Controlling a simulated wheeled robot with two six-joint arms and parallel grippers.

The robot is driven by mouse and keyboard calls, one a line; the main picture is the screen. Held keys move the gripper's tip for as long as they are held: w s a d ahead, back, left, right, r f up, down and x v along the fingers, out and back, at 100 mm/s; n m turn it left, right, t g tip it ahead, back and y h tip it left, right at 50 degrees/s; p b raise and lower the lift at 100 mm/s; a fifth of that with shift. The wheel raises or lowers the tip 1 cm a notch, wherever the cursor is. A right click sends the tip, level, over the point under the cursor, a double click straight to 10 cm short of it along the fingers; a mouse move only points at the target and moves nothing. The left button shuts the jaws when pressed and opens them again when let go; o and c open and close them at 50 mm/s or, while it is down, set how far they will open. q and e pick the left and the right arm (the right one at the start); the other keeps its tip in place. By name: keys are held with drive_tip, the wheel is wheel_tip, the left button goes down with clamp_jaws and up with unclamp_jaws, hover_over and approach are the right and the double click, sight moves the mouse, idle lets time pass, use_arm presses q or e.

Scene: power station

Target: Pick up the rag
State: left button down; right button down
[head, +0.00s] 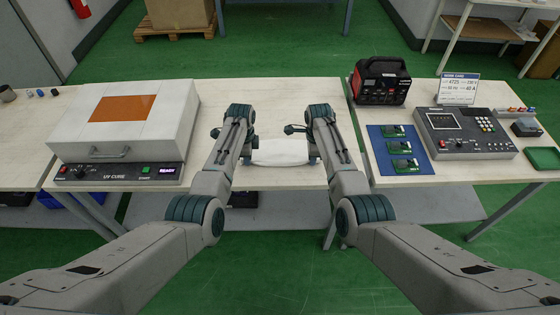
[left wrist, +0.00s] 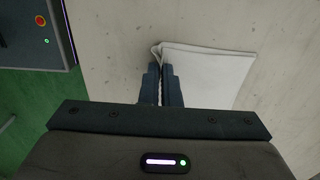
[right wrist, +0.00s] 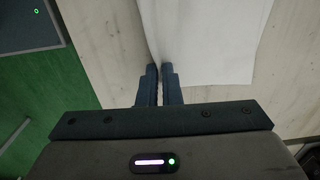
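The rag (head: 280,152) is a white cloth at the middle table's front part, between my two grippers. My left gripper (head: 249,160) is at its left end; in the left wrist view its fingers are close together on a corner of the rag (left wrist: 205,75). My right gripper (head: 312,160) is at its right end; in the right wrist view its fingers are close together at the near edge of the rag (right wrist: 205,40). The cloth between the fingertips is mostly hidden. I cannot tell whether the rag is lifted clear of the table.
A UV cure box (head: 125,120) stands left on the table. On the right are a red-black power unit (head: 380,80), a blue mat (head: 379,162) with green boards, and a control console (head: 465,132). The tabletop (head: 285,100) behind the rag is clear.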

use_arm(q)
drive_tip(key=shift+r, duration=0.1)
use_arm(e)
drive_tip(key=shift+s, duration=0.1)
